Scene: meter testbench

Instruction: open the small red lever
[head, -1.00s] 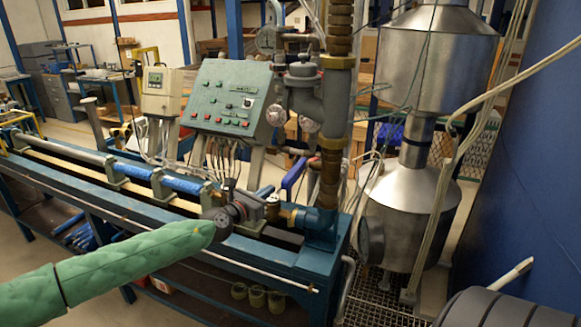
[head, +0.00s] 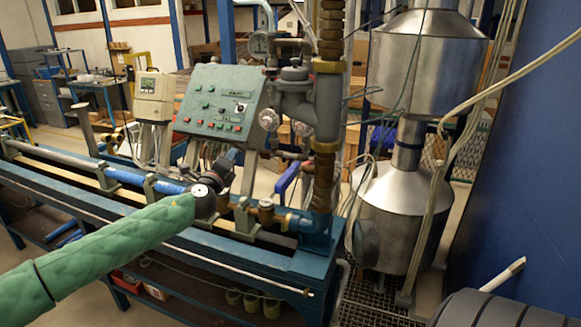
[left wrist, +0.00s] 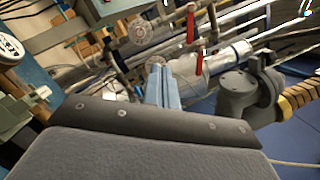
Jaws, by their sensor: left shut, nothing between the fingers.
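I cannot tell which is the small one. My left gripper (left wrist: 160,70) shows there as two pale blue fingers, shut together and empty, pointing towards the pipework, a little left of the lower lever. I see no contact with a lever. In the head view my left gripper (head: 228,158) is dark and small, in front of the control panel's lower edge. I cannot make out the red levers there. My right gripper is not in view.
The blue bench (head: 255,258) carries a long pipe and valves. A grey-green control panel (head: 215,103) stands behind my left gripper. A blue lever (head: 287,180) and a thick vertical pipe (head: 325,170) are to its right. Steel tanks (head: 400,215) stand further right.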

